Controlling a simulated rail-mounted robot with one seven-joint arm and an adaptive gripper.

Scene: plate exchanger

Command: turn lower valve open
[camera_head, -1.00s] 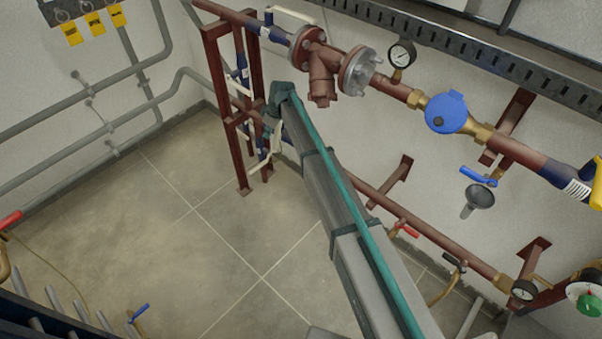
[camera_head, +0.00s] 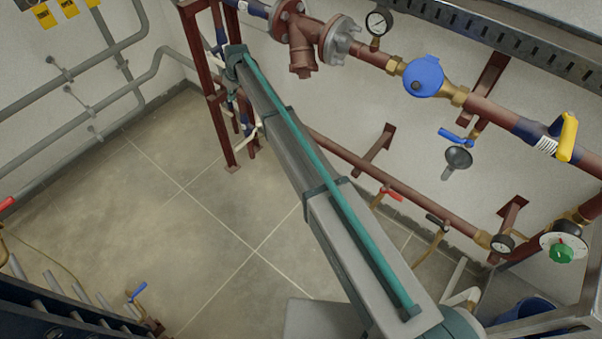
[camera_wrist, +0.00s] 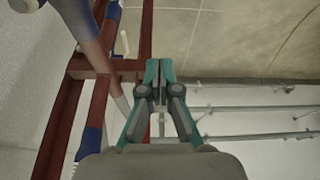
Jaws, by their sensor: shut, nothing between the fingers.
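The lower valve seems to be the one with a white lever (camera_head: 250,134) by the red-brown stand (camera_head: 223,130); the far end of my arm partly hides it. In the wrist view, a white lever (camera_wrist: 124,43) and a pale handle (camera_wrist: 122,104) show beside pipes with blue sections (camera_wrist: 88,143). I cannot tell which belongs to the lower valve. My gripper (camera_wrist: 159,68) is shut and empty, its fingertips in front of the stand's crossbar in the picture, right of both handles and seemingly apart from them. The gripper's tips are not clear in the head view.
The upper pipe carries a flanged strainer (camera_head: 300,45), a gauge (camera_head: 379,22) and a blue meter (camera_head: 423,76). The lower pipe (camera_head: 350,160) runs along the wall behind my arm. Grey wall pipes (camera_head: 75,100) are at left. The tiled floor (camera_head: 150,220) is mostly clear.

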